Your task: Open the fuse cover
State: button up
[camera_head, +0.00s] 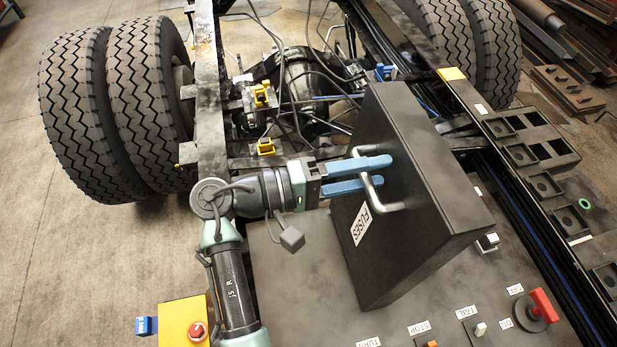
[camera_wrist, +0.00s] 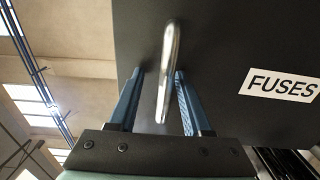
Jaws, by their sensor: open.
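The fuse cover (camera_head: 425,200) is a large black box-like lid with a white "FUSES" label (camera_head: 361,223) and a metal handle (camera_head: 383,207) on its front face. It stands tilted on the dark panel. My gripper (camera_head: 385,175) has two blue fingers, apart, at the handle. In the wrist view the handle (camera_wrist: 168,75) passes between the two fingers, with a gap visible on each side. The fingertips are close to the cover face (camera_wrist: 230,45); I cannot tell whether they touch it. The label shows right of the fingers in the wrist view (camera_wrist: 282,84).
A dark control panel (camera_head: 310,280) lies below the cover, with switches and a red rotary knob (camera_head: 542,306) at the lower right. A yellow box with a red button (camera_head: 185,322) is at the lower left. Truck tyres (camera_head: 110,110), chassis rails and cables lie behind.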

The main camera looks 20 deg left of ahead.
jog(key=b+v, duration=0.3)
jog(key=v, duration=0.9)
jog(key=shift+a, duration=0.15)
